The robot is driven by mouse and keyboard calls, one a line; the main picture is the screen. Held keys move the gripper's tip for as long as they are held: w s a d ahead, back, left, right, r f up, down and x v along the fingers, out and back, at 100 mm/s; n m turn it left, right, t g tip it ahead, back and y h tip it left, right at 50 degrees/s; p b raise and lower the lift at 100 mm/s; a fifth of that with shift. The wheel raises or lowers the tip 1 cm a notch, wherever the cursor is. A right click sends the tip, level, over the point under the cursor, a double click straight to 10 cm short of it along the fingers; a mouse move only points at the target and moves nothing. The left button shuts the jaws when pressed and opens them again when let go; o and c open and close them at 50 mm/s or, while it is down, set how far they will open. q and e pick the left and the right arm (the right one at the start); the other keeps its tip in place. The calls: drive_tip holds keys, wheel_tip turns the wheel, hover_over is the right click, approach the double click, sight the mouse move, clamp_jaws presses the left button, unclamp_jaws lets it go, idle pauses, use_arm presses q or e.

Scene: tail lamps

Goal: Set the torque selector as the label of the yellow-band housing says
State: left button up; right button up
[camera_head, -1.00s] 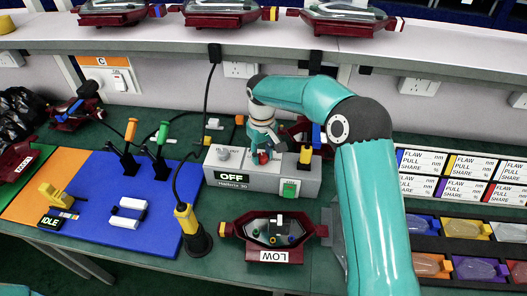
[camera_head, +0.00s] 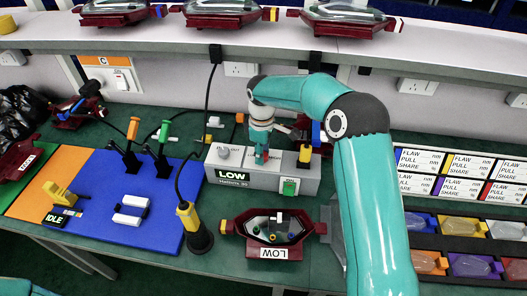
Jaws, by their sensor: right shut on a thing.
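The torque controller (camera_head: 212,170) is a grey box in the middle of the bench. Its display (camera_head: 233,177) reads LOW. My right gripper (camera_head: 262,155) points down over the top of the box and is shut on the selector, which is mostly hidden by the fingers. The dark red housing (camera_head: 240,238) with a yellow band (camera_head: 321,228) lies in front of the box, and its white label (camera_head: 273,253) reads LOW. My left gripper is out of view.
A yellow-black screwdriver (camera_head: 191,222) stands left of the housing on a cable. A blue mat (camera_head: 100,222) with an IDLE display lies further left. Cards and lens bins (camera_head: 466,226) fill the right side. More housings (camera_head: 228,12) sit on the shelf.

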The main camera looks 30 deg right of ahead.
idle(0.4)
drive_tip(key=o, duration=1.2)
drive_tip(key=shift+c, duration=0.2)
drive_tip(key=shift+r, duration=0.1)
wheel_tip(320, 180, up, 12)
